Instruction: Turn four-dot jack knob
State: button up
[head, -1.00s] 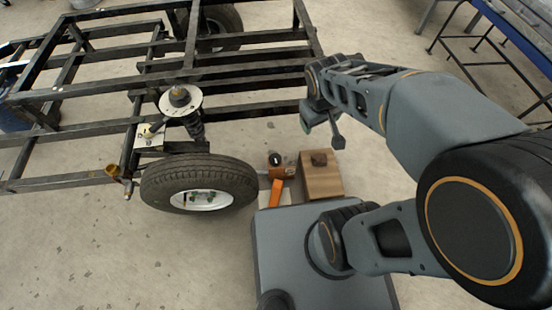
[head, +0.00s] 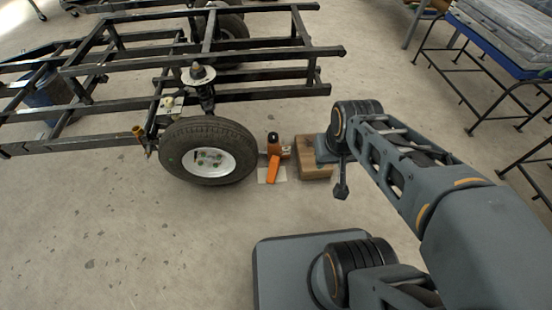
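An orange jack-like device (head: 273,165) stands on the floor just right of the near wheel (head: 208,151), with a dark round top. A brown wooden block (head: 313,158) stands right of it, partly hidden behind my arm's end. A small brass-coloured piece (head: 138,133) is on the frame left of the wheel. No dots can be made out on any of these, so I cannot tell which is the four-dot knob. My gripper (head: 341,189) hangs in front of the block in the picture, small and dark. Whether its fingers are open does not show; nothing is seen in it.
The black metal chassis frame (head: 222,95) fills the upper left, with a spring strut (head: 206,98) above the wheel. A blue-topped rack (head: 506,40) stands at the upper right. The concrete floor in front of the wheel and between block and rack is clear.

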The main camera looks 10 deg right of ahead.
aim_at(273, 137)
jog(key=k, duration=0.65)
jog(key=u, duration=0.95)
jog(key=i, duration=1.8)
jog(key=z, duration=1.15)
